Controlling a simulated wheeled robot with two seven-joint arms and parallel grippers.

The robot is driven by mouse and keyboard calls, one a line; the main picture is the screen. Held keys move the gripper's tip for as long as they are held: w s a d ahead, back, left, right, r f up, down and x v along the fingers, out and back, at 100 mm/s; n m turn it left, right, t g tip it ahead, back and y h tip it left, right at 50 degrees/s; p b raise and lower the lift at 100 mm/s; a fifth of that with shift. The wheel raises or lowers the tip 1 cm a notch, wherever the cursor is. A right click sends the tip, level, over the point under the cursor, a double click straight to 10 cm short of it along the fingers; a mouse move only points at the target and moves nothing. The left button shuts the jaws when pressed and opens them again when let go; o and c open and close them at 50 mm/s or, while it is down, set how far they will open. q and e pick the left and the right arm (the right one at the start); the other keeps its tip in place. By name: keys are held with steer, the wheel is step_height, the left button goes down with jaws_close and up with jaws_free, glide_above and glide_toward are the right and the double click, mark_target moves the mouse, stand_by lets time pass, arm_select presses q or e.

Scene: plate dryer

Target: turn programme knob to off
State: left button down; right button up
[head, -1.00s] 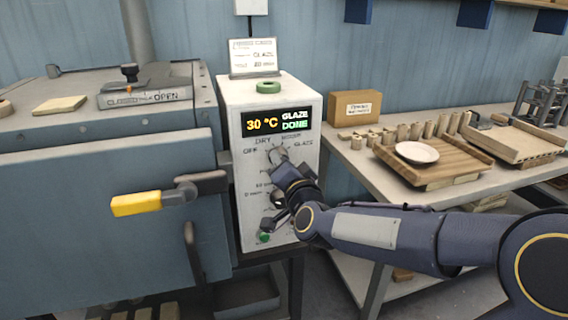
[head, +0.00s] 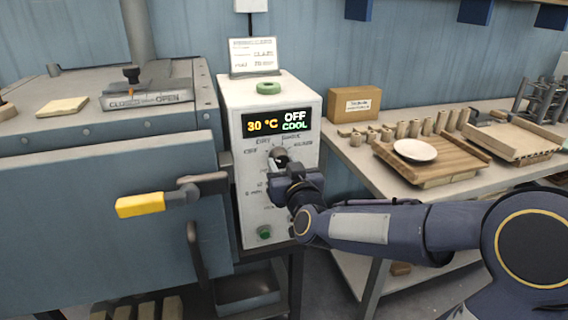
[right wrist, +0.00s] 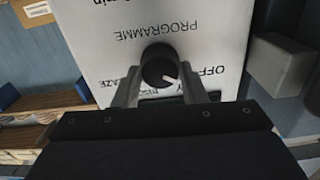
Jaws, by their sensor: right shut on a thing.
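The white control box (head: 230,190) has a display (head: 277,122) reading 30 °C, OFF and COOL. The dark round programme knob (head: 280,152) is on its front, below the display, partly hidden by my right gripper (head: 281,159). In the right wrist view the knob (right wrist: 159,64) sits between the two fingers of my right gripper (right wrist: 161,84), which is shut on it. My left gripper is not in view.
A dryer with a yellow-ended door handle (head: 141,204) stands left of the box. A green ring (head: 268,87) and a card (head: 253,57) are on top. At right, a bench holds a plate (head: 414,150) on a wooden rack. A green button (head: 264,232) is low on the box.

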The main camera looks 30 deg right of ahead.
steer(key=shift+f+n, duration=0.1)
steer(key=shift+n, duration=0.4)
steer(key=o, duration=1)
steer(key=v, duration=0.7)
steer(key=shift+s, duration=0.4)
steer(key=shift+a+p, duration=0.1)
steer(key=shift+p, duration=0.25)
